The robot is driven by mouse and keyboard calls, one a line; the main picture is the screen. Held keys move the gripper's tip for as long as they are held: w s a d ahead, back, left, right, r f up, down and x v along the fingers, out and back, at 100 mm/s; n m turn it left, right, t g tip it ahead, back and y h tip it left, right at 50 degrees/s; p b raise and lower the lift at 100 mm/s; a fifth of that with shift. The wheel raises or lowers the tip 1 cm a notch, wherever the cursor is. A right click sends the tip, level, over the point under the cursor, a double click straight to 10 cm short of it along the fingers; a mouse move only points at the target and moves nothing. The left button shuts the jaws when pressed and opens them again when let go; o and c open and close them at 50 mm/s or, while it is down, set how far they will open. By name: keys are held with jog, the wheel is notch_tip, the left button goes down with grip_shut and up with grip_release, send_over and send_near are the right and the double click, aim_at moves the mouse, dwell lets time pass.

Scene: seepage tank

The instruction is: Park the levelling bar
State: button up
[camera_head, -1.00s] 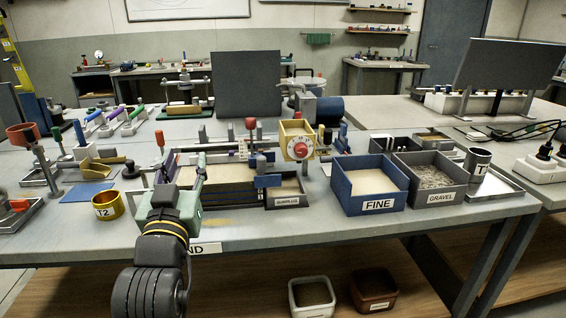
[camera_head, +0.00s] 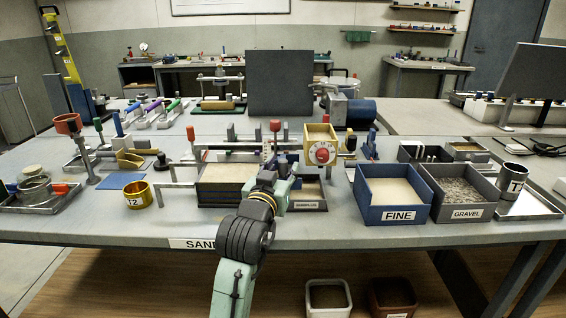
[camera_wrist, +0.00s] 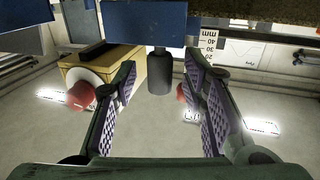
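In the wrist view a blue block (camera_wrist: 165,20) with a black round handle (camera_wrist: 158,75) shows at the top centre; it seems to belong to the levelling bar, but I cannot confirm this. My gripper (camera_wrist: 160,62) is open, its purple pads on either side of the handle with a gap on both sides. In the head view my gripper is largely hidden behind my own wrist, at the right part of the seepage tank (camera_head: 226,190). My arm also hides the blue block there.
A yellow box with a red dial (camera_head: 321,148) stands close to my gripper and shows beside the left finger in the wrist view (camera_wrist: 118,72). The blue FINE bin (camera_head: 398,215) and GRAVEL bin (camera_head: 466,213) stand right. A brass T2 cup (camera_head: 137,196) stands left.

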jog(key=shift+w+d, duration=0.15)
jog(key=shift+w, duration=0.55)
jog(key=shift+c, duration=0.5)
grip_shut()
